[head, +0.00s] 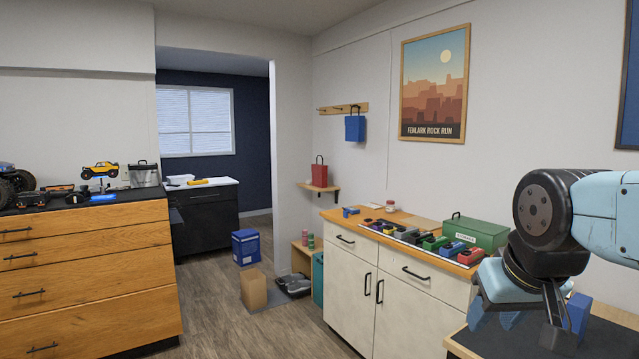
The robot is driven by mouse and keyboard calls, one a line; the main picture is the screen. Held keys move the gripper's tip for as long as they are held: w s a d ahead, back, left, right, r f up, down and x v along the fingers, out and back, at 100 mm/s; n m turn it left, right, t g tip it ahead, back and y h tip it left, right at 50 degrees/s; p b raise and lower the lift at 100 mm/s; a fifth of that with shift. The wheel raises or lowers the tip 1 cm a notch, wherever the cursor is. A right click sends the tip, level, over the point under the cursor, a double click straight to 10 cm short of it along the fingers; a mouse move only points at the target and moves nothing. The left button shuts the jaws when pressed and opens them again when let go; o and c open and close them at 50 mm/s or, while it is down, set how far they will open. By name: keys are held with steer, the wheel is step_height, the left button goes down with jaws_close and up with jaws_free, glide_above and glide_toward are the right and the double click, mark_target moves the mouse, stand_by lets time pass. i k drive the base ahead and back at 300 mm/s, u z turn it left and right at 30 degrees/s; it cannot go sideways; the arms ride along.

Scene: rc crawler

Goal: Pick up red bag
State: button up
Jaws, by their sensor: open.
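The red bag (319,174) stands upright on a small wooden wall shelf (320,188), near the corner by the doorway. Its dark handle loop sticks up above it. My gripper (522,318) is in the lower right of the head view, pointing down, with its jaws apart. It is far from the red bag and nearer to me. A blue thing shows beside the gripper, partly hidden by it.
A blue bag (355,128) hangs from a wall rack right of the red bag. Below stands a white cabinet (350,290) with batteries and a green toolbox (474,232) on top. A cardboard box (253,289) and blue box (246,248) stand on the floor.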

mark_target(318, 172)
steer(key=u, duration=0.2)
steer(key=i, duration=0.6)
steer(key=u, duration=0.6)
steer(key=i, duration=1.15)
steer(key=u, duration=0.5)
steer(key=i, duration=2.2)
steer(key=z, duration=0.65)
steer(key=i, duration=1.1)
steer(key=z, duration=0.9)
steer(key=i, duration=0.7)
steer(key=z, duration=0.2)
steer(key=k, duration=0.4)
steer(key=z, duration=0.1)
